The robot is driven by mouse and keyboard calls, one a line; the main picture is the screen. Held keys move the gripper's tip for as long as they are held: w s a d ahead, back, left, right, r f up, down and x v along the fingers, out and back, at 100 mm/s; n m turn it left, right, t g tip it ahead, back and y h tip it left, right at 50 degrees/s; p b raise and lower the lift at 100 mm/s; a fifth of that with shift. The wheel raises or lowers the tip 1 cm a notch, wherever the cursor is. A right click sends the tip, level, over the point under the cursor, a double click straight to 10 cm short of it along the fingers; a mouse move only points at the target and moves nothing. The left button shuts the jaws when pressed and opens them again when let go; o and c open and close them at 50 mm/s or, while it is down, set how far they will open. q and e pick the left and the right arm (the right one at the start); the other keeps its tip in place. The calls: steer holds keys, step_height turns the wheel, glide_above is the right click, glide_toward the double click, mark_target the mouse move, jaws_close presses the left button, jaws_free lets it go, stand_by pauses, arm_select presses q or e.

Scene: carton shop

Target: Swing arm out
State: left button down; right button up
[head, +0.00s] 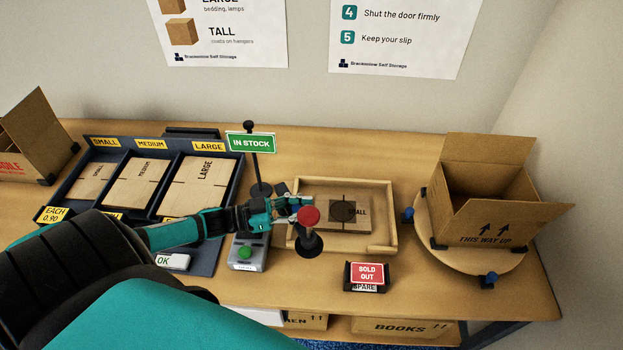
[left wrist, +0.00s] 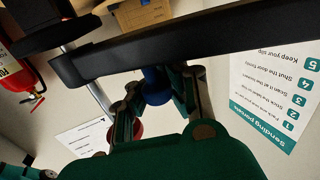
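My left arm comes in from the left in the head view, and its gripper (head: 300,203) is low over the bench. It is beside a red round knob (head: 309,215) on a black stand and by the near-left edge of a wooden tray. In the left wrist view, a black bar (left wrist: 190,40) crosses beyond the gripper (left wrist: 158,90). A blue piece (left wrist: 156,78) shows between the spread fingers; whether they grip it is unclear. A red part (left wrist: 135,130) is partly hidden behind the left finger. My right gripper is not in view.
The wooden tray (head: 388,190) holds a flat carton marked small. A green IN STOCK sign (head: 251,142) stands behind my gripper, with a green-button box (head: 246,254) below. An open carton (head: 487,205) sits on a round turntable at right.

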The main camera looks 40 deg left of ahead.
arm_select(q)
steer(key=shift+s+a+m+g+h+b, duration=0.35)
steer(key=shift+a+m+g+h+b, duration=0.05)
steer(key=shift+m+g+h+b, duration=0.2)
steer(key=shift+s+a+m+g+h+b, duration=0.35)
steer(key=shift+m+g+h+b, duration=0.15)
steer(key=shift+g+b, duration=0.1)
steer(key=shift+s+m+g+h+b, duration=0.1)
steer(key=shift+m+g+h+b, duration=0.3)
steer(key=shift+m+g+b, duration=0.15)
steer(key=shift+s+m+g+h+b, duration=0.15)
steer(key=shift+m+g+h+b, duration=0.25)
steer(key=shift+g, duration=0.35)
steer(key=shift+r, duration=0.1)
steer(key=c, duration=2)
jaws_free()
